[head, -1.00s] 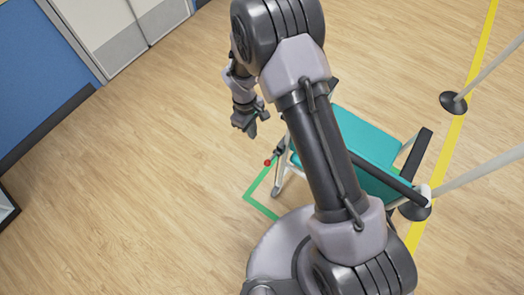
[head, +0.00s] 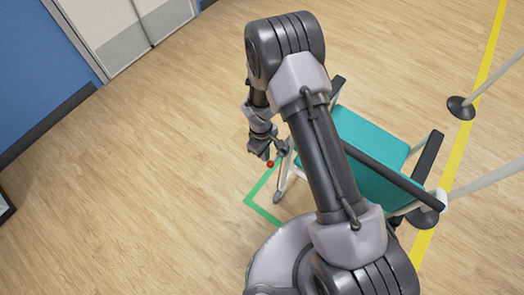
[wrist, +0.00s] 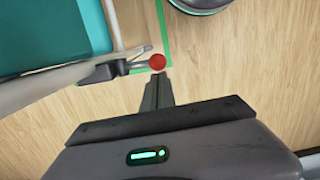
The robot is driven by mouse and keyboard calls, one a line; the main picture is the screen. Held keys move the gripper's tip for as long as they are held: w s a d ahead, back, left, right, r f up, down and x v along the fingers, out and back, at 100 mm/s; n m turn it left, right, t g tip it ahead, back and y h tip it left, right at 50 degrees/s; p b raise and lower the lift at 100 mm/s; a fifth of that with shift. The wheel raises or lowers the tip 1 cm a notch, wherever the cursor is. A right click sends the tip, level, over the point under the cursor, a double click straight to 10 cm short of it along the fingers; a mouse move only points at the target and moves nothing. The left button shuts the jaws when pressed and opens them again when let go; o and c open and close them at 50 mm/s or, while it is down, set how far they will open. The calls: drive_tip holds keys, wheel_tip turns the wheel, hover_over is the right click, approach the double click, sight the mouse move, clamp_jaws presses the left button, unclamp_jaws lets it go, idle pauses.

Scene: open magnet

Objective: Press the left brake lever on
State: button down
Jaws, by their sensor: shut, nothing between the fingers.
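The left brake lever ends in a red ball knob (head: 270,164) low at the left side of a teal chair (head: 372,135). In the wrist view the red knob (wrist: 157,62) sits at the end of a short grey lever (wrist: 108,71) on the chair's pale frame. My gripper (head: 268,157) is close beside the knob in the head view. In the wrist view my gripper (wrist: 160,76) is shut and empty, its fingertips just below the knob in the picture. I cannot tell whether they touch it.
Green tape (head: 263,212) marks the floor at the chair. Posts on round black bases (head: 460,108) stand near a yellow floor line (head: 487,75) on the right. A white door (head: 120,35) and blue wall (head: 35,60) are at upper left. Wooden floor on the left is clear.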

drive_tip(key=shift+s+a+f+b, duration=0.25)
drive_tip(key=shift+s+f+b, duration=0.1)
drive_tip(key=shift+f, duration=0.1)
idle(0.8)
wheel_tip(320, 180, down, 6)
drive_tip(key=s+a+b, duration=0.1)
drive_tip(key=b, duration=0.2)
drive_tip(key=shift+s+a+r, duration=0.2)
drive_tip(key=shift+s, duration=0.15)
drive_tip(key=shift+r, duration=0.15)
idle(1.3)
drive_tip(key=shift+r+p, duration=0.5)
drive_tip(key=shift+r, duration=0.25)
drive_tip(key=s+a+r+p, duration=0.1)
drive_tip(key=a+r+p, duration=0.4)
drive_tip(key=r, duration=0.6)
drive_tip(key=shift+a, duration=0.75)
